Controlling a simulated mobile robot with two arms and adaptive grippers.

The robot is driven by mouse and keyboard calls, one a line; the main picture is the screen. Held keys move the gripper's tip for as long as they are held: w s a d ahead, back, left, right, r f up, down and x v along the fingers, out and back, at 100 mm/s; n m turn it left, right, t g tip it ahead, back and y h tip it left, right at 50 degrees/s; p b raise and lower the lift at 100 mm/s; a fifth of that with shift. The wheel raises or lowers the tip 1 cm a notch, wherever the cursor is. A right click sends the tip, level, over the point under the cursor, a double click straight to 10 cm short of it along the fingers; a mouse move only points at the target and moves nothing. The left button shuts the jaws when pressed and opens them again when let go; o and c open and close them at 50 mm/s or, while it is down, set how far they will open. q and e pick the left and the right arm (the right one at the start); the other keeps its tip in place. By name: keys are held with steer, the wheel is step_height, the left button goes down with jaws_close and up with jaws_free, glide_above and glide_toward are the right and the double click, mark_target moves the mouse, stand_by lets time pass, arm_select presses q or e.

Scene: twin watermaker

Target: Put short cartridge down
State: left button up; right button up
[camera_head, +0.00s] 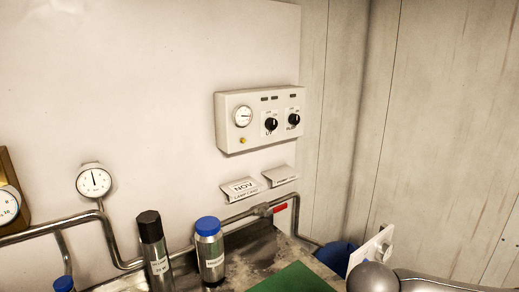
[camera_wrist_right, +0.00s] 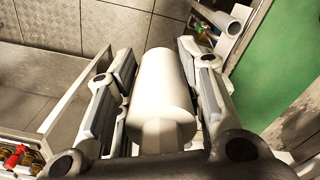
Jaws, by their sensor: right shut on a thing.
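The short cartridge (camera_wrist_right: 160,95) is a plain white cylinder in the right wrist view. My right gripper (camera_wrist_right: 157,62) is shut on it, with one finger along each side. Floor tiles show beyond the cartridge, so it is held up, clear of any surface that I can make out. In the head view the cartridge cannot be made out, and part of my right arm shows at the lower right corner. My left gripper is in neither view.
A green mat (camera_head: 292,279) lies on the bench; it also shows at the right of the wrist view (camera_wrist_right: 280,65). A black-capped cylinder (camera_head: 154,250) and a blue-capped cylinder (camera_head: 209,252) stand by wall pipes. A control box (camera_head: 260,118) hangs above. Red-topped items (camera_wrist_right: 17,158) sit lower left.

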steer(key=n, duration=0.1)
steer(key=d+n, duration=0.1)
steer(key=shift+s+d+n+b, duration=0.25)
steer(key=shift+d+n+b, duration=0.05)
steer(key=shift+b, duration=0.1)
steer(key=shift+s+d+r+n+b, duration=0.2)
steer(key=shift+d+n, duration=0.1)
steer(key=shift+n, duration=0.45)
steer(key=shift+s+d+r+n+b, duration=0.15)
steer(key=shift+d+n, duration=0.15)
steer(key=shift+n, duration=0.45)
steer(key=shift+f, duration=0.15)
